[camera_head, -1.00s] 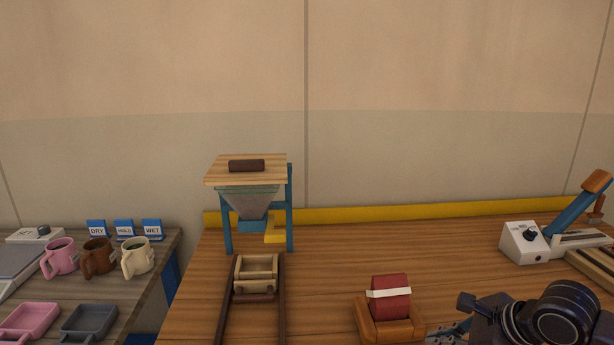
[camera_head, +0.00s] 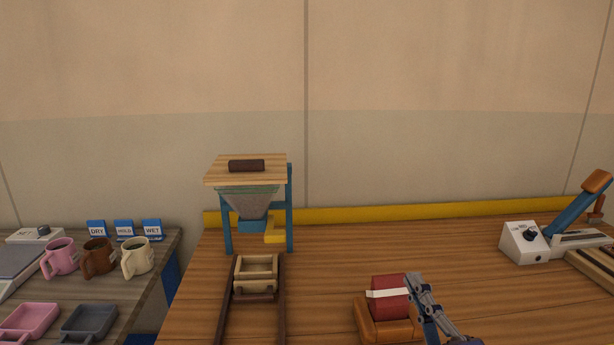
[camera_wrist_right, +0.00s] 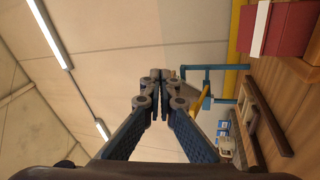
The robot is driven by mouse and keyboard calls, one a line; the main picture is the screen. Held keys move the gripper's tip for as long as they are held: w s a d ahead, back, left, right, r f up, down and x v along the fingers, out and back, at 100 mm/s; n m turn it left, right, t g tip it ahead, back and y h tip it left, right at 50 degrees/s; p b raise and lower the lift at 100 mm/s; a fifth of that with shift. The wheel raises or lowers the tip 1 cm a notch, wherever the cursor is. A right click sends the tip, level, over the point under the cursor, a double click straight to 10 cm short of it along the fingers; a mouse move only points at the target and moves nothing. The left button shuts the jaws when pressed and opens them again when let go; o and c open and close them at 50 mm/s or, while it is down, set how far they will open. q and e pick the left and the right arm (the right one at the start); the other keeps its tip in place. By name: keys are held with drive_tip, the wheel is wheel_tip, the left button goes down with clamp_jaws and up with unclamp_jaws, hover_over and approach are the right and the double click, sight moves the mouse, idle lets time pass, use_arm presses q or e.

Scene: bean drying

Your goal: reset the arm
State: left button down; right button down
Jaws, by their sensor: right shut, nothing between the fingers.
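My right gripper (camera_head: 420,290) is in the lower right of the head view, just right of a dark red block with a white band. Its fingers also show in the right wrist view (camera_wrist_right: 160,75), closed together at the tips with nothing between them. In that view the picture is turned sideways, with the wall and ceiling lights at left and the table at right. I cannot tell whether the gripper touches the block. My left gripper is not in view.
The red block (camera_head: 388,296) sits in an orange wooden holder (camera_head: 386,330). A hopper stand (camera_head: 248,200) stands behind a small wooden cart (camera_head: 256,275) on rails. A lever device (camera_head: 525,243) is at right. Mugs (camera_head: 97,257) and trays (camera_head: 88,322) fill the left table.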

drive_tip(key=s+d+f+m+g+h, duration=0.2)
drive_tip(key=s+f+m+g, duration=0.15)
drive_tip(key=f, duration=0.45)
drive_tip(key=s+d+f+m+g+h, duration=0.2)
drive_tip(key=s+d+f+m+g, duration=0.1)
drive_tip(key=f+m, duration=0.3)
drive_tip(key=s+d+f+m+g+h, duration=0.2)
drive_tip(key=s+f+m+g, duration=0.1)
drive_tip(key=f, duration=0.6)
drive_tip(key=s+a+f+m+g+y, duration=0.1)
drive_tip(key=s+a+f+m+g, duration=0.2)
drive_tip(key=s+f, duration=0.4)
drive_tip(key=s+a+f+m+g+y, duration=0.15)
drive_tip(key=s+f+g, duration=0.3)
drive_tip(key=s, duration=0.55)
drive_tip(key=s+a+f+n+g, duration=0.1)
drive_tip(key=s+f+g, duration=0.15)
drive_tip(key=f, duration=2.45)
drive_tip(key=s+d+f, duration=0.3)
drive_tip(key=s+f, duration=1.2)
drive_tip(key=s, duration=0.2)
drive_tip(key=shift+f, duration=0.15)
